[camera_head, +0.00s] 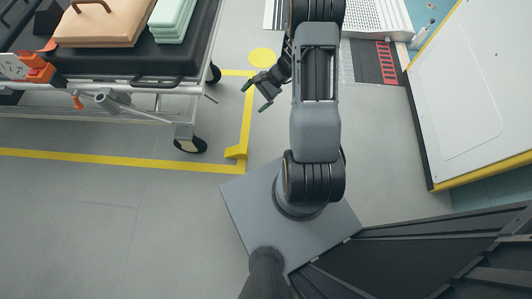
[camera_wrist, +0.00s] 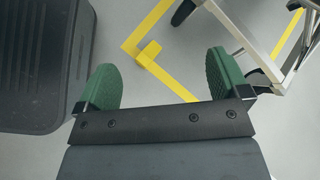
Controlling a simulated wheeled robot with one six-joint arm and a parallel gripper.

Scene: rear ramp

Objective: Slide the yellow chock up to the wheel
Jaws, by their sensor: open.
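The yellow chock (camera_head: 237,152) sits on the floor at the corner of the yellow floor line. It also shows in the wrist view (camera_wrist: 150,50), ahead of and between my fingertips. The stretcher's near wheel (camera_head: 190,143), black with a pale hub, stands to the left of the chock with a gap between them. Part of a wheel shows at the top of the wrist view (camera_wrist: 183,12). My gripper (camera_head: 258,96) has green finger pads and is open and empty, above the floor beyond the chock in the head view. Both fingers (camera_wrist: 164,80) are spread in the wrist view.
The stretcher (camera_head: 110,75) with a dark mattress, tan and mint items fills the upper left. A white panel with yellow edging (camera_head: 480,90) stands at the right. A ramp (camera_head: 372,18) is at the top. Floor around the chock is clear.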

